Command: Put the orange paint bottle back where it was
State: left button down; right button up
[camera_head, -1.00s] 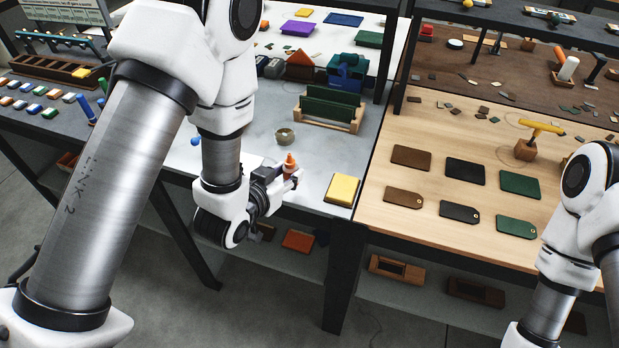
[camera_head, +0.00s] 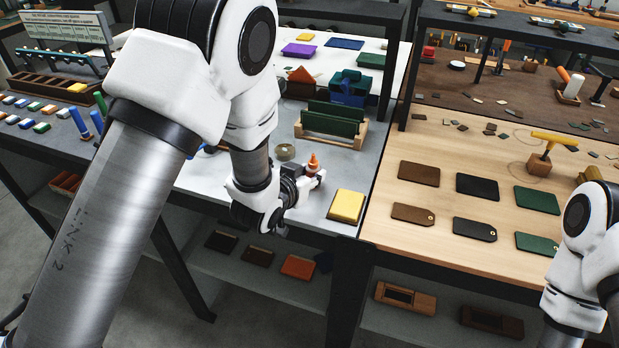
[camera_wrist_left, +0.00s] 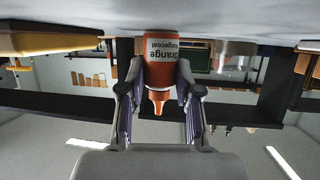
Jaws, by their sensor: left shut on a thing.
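The orange paint bottle (camera_head: 313,162) stands upright over the grey-white tabletop, its orange nozzle up. In the upside-down left wrist view the bottle (camera_wrist_left: 160,48) shows an "Orange Edgecoat" label. My left gripper (camera_head: 314,176) is shut on it, with one finger on each side. The bottle's base is close to the tabletop; I cannot tell whether it touches. My right arm shows at the right edge of the head view, but its gripper is out of frame.
A yellow pad (camera_head: 346,206) lies just right of the bottle near the front edge. A small round bowl (camera_head: 285,151) stands behind left. A wooden rack with green plates (camera_head: 333,121) stands behind. Leather tags (camera_head: 412,214) lie on the wooden table to the right.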

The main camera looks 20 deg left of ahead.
pick_arm(q)
jog(key=c, duration=1.2)
grip_release()
jog(key=shift+s, duration=0.1)
jog(key=o, duration=0.4)
